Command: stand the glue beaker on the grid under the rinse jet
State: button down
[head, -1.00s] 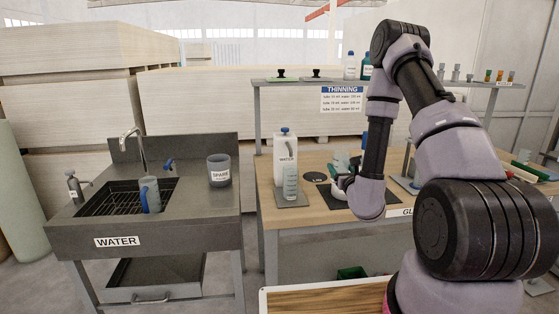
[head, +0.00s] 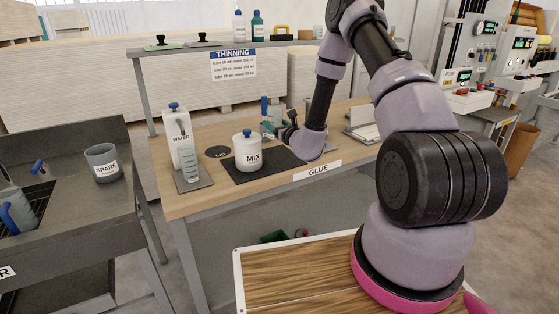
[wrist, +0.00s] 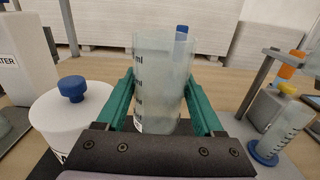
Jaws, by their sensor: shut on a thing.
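My gripper (wrist: 160,112) is shut on a clear graduated beaker (wrist: 160,70), its teal fingers on either side. The beaker looks upright; its lower part is hidden by the gripper, and I cannot tell whether it touches the table. A blue-tipped rod or handle (wrist: 182,31) shows at its rim. In the head view my gripper (head: 284,128) is above the glue table, right of the white MIX jar (head: 247,155). The sink grid (head: 38,200) is at the left edge, with a blue-and-grey vessel (head: 12,213) on it.
The grey SPARE cup (head: 103,163) stands on the sink's right side. The WATER jug (head: 178,140) and a graduated cylinder (head: 190,165) stand at the table's left end. A shelf (head: 200,48) with bottles runs behind. A gap separates sink and table.

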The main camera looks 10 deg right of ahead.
jog(key=f, duration=0.1)
jog(key=w+f, duration=0.1)
jog(key=f, duration=0.3)
jog(key=shift+w+d+f, duration=0.2)
jog(key=shift+w+d, duration=0.05)
jog(key=shift+d, duration=0.1)
jog(key=shift+f, duration=2.3)
jog(key=shift+f, duration=0.1)
grip_release()
